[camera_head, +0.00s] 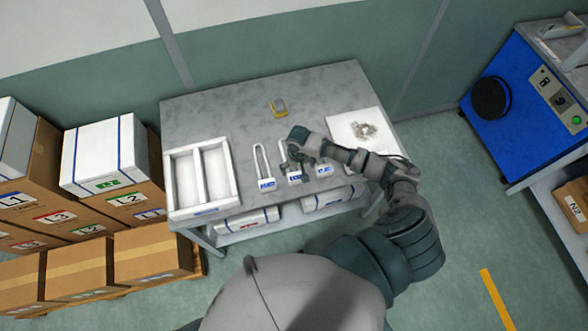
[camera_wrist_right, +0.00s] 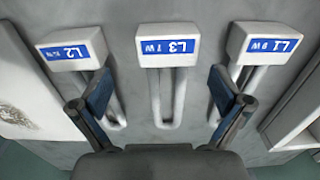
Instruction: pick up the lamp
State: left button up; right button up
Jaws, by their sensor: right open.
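Three white U-shaped lamps with blue labels lie in a row on the grey table (camera_head: 215,105). My left gripper is out of view.
A white two-compartment tray (camera_head: 201,146) stands at the table's left. A white pad (camera_head: 345,124) with brownish bits is at the right. Stacked boxes (camera_head: 135,200) stand left; a blue machine (camera_head: 530,110) stands right.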

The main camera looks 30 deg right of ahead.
aim_at(296, 173)
jog(key=f, duration=0.4)
jog(key=shift+w+a+f, duration=0.1)
jog(key=shift+a+f, duration=0.2)
jog(key=shift+a, duration=0.05)
jog(key=shift+a+f, duration=0.2)
jog(key=shift+a, duration=0.05)
jog(key=c, duration=0.6)
jog(key=shift+d, duration=0.35)
jog(key=c, duration=0.7)
